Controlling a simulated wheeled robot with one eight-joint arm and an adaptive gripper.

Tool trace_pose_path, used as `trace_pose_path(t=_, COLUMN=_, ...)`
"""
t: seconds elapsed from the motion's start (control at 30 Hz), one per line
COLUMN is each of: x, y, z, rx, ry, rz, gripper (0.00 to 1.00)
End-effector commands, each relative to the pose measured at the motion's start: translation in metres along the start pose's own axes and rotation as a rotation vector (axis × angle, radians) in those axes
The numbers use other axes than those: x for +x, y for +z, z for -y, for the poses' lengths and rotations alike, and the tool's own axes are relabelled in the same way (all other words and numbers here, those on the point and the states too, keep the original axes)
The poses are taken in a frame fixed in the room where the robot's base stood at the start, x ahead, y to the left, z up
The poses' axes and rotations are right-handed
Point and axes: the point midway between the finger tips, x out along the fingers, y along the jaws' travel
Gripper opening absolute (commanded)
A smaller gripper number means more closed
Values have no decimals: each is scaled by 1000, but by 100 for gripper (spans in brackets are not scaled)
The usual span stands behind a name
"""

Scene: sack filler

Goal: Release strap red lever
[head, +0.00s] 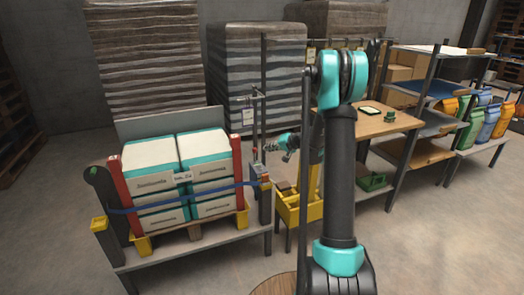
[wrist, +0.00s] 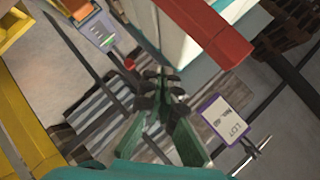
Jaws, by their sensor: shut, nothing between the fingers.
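A red knob (wrist: 130,64), which looks like the lever's end, shows in the wrist view beside a grey box (wrist: 97,28) with an orange top. My gripper (wrist: 160,78) is shut and empty, its fingertips a little right of the knob in the picture and apart from it. In the head view my gripper (head: 287,144) hangs right of the sack rack, near the grey box (head: 261,172) on its post. A blue strap (head: 160,201) runs across the front of the stacked white and teal sacks (head: 156,190). The lever's shaft is hard to make out.
A red post (head: 237,172) stands beside the sacks; a red beam (wrist: 208,30) crosses the wrist view close by. A tag reading LOT (wrist: 224,121) is near my fingers. A yellow bin (head: 290,207) and a wooden table (head: 375,122) stand to the right. The front left floor is clear.

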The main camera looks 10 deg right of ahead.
Motion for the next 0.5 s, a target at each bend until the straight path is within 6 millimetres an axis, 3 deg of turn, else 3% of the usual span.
trace_pose_path(t=0.2, x=35, y=-43, z=-32, rx=70, ry=-103, rz=-66, gripper=0)
trace_pose_path(t=0.5, x=71, y=-88, z=-85, rx=162, ry=-240, rz=-160, gripper=0)
